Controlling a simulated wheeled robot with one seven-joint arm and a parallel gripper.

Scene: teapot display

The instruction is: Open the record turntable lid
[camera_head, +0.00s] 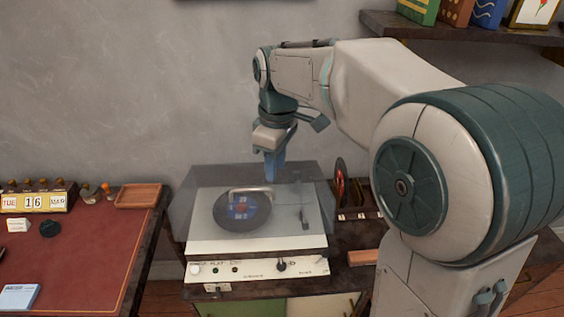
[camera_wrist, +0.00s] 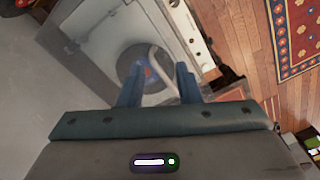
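The record turntable (camera_head: 206,247) stands on a cabinet in the middle of the head view, with a dark record under its see-through grey lid (camera_head: 300,176). The lid appears down over the deck. A pale curved handle (camera_head: 250,190) shows on the lid, and it also shows in the wrist view (camera_wrist: 157,60). My gripper (camera_head: 273,168) points down above the back part of the lid. In the wrist view its two blue fingers (camera_wrist: 158,84) are apart, with part of the handle seen between them. I cannot tell whether the fingertips touch the lid.
A red-topped desk (camera_head: 85,255) on the left holds a date block (camera_head: 38,198) and a wooden tray (camera_head: 138,196). A shelf (camera_head: 450,27) with books hangs at the upper right. A wall (camera_head: 150,80) stands behind the turntable. The wrist view shows a patterned rug (camera_wrist: 297,35).

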